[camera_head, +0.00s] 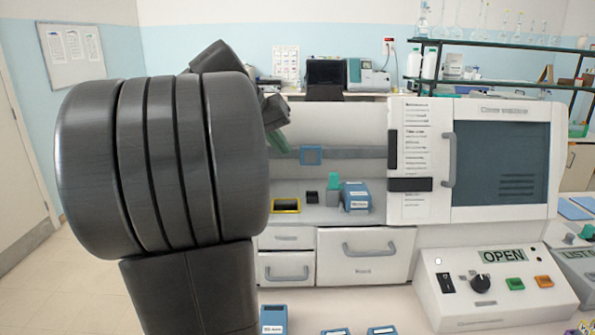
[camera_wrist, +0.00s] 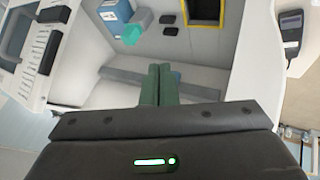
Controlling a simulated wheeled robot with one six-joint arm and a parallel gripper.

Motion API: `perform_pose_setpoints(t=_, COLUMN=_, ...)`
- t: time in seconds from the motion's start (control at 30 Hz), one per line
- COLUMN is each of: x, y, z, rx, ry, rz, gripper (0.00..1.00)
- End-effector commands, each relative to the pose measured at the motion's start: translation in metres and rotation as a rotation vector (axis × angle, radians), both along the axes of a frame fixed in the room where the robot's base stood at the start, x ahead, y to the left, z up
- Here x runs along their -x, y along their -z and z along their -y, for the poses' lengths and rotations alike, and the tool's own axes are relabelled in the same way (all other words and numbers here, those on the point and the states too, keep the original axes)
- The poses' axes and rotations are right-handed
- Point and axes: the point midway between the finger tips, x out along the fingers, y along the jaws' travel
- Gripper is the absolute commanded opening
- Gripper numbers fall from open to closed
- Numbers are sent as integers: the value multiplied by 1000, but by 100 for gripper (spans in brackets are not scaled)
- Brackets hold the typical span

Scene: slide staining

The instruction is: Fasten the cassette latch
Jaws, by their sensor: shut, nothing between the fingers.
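My gripper (camera_wrist: 158,85) has green fingers that are closed together with nothing between them. It also shows in the head view (camera_head: 279,142), partly behind my large dark arm, raised in front of the back wall of the machine's open bay. A blue box with a white label (camera_head: 356,197), possibly the cassette, stands in the bay. It also shows in the wrist view (camera_wrist: 116,20). A teal piece (camera_head: 333,184) is beside it and also appears in the wrist view (camera_wrist: 133,34). My gripper is apart from both. I cannot make out a latch.
A yellow-rimmed dark slot (camera_head: 286,206) and a small black block (camera_head: 312,197) are in the bay. A blue square frame (camera_head: 311,155) is on its back wall. A control box (camera_head: 495,285) reads OPEN. Several blue boxes (camera_head: 273,319) stand in front.

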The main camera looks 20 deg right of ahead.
Motion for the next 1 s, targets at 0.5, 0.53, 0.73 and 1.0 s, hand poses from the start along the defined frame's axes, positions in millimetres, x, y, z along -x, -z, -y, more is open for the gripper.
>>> perform_pose_setpoints(t=0.5, x=-5, y=18, z=13, rx=-1, ry=1, rz=-4, gripper=0)
perform_pose_setpoints(t=0.53, x=-6, y=22, z=16, rx=-1, ry=1, rz=-4, gripper=0)
perform_pose_setpoints(t=0.73, x=-16, y=57, z=40, rx=-1, ry=1, rz=-5, gripper=0)
perform_pose_setpoints(t=1.0, x=-18, y=78, z=75, rx=-2, ry=3, rz=0, gripper=0)
